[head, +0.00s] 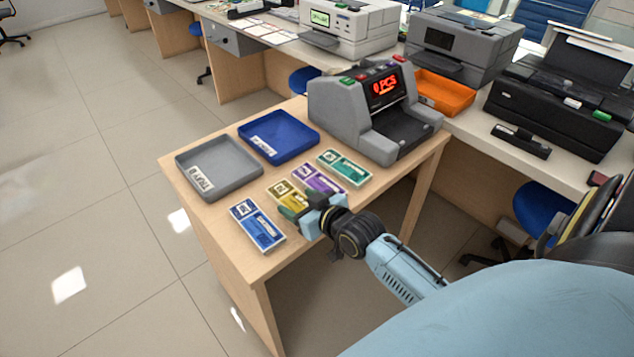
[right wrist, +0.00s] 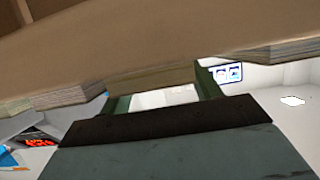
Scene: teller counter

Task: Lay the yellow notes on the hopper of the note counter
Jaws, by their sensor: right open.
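The yellow notes (head: 285,192) lie as a flat bundle on the small wooden table, between the blue notes (head: 257,224) and the purple notes (head: 318,181). My right gripper (head: 299,206) is low at the near end of the yellow notes and hides part of them. In the right wrist view, its green fingers are apart, with the yellow bundle's edge (right wrist: 152,78) between them; contact is unclear. The grey note counter (head: 350,105) stands at the table's far right, its red display reading 0 PCS, with a dark bay (head: 402,128). My left gripper is out of view.
Green notes (head: 343,167) lie between the purple notes and the counter. A grey tray (head: 219,179) and a blue tray (head: 279,153) sit at the table's left and back. An orange tray (head: 441,109) and printers stand on the counter behind.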

